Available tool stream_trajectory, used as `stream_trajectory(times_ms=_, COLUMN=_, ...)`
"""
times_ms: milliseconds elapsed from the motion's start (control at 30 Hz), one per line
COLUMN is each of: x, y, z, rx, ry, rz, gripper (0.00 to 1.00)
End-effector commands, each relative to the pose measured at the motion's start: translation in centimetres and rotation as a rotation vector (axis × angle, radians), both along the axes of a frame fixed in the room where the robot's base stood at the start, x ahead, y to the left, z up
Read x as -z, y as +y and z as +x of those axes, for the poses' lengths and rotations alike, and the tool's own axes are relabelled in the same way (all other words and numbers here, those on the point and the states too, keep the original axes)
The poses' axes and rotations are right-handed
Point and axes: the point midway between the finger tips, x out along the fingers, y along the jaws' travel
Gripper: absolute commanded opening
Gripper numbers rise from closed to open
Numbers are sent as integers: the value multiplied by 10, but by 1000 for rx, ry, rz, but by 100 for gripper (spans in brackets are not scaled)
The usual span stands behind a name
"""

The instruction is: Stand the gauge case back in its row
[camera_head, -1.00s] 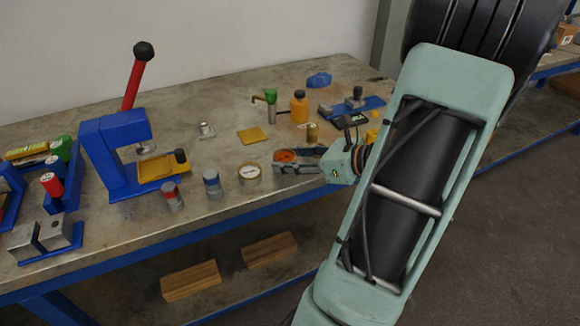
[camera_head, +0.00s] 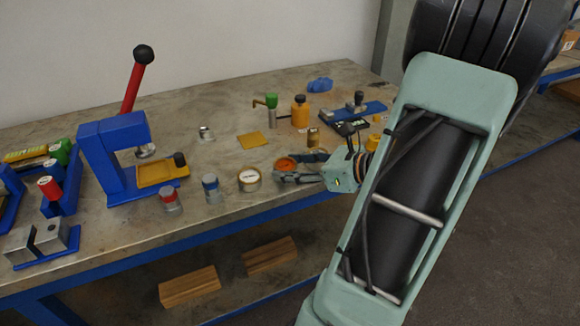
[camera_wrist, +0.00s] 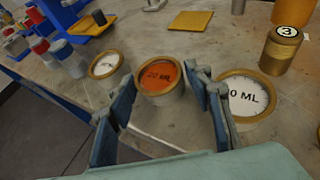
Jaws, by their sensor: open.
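Three round, brass-rimmed cases stand in view, and I cannot tell for sure which one the task means. One has an orange face marked "20 ML" (camera_wrist: 160,76); in the head view this orange-faced case (camera_head: 286,164) is partly behind a finger. A white-faced case (camera_wrist: 104,65) stands left of it; the head view shows it (camera_head: 248,179) too. A second white-faced case, marked "0 ML" as far as it shows (camera_wrist: 247,96), is at the right and mostly hidden in the head view. My gripper (camera_wrist: 158,97) is open and empty, its fingers either side of the orange-faced case.
A red-banded can (camera_head: 170,199) and a blue-banded can (camera_head: 212,188) stand farther left along the front edge. A brass cylinder marked 3 (camera_wrist: 281,50) is behind the right case. A blue press (camera_head: 118,155) and yellow plate (camera_head: 252,140) are farther off.

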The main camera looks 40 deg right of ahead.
Motion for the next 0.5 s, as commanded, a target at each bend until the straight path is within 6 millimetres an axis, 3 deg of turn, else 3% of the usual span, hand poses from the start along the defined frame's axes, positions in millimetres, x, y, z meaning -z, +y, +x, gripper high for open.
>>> stream_trajectory(times_ms=500, x=-40, y=-33, z=-87, rx=3, ry=0, rz=0, gripper=46)
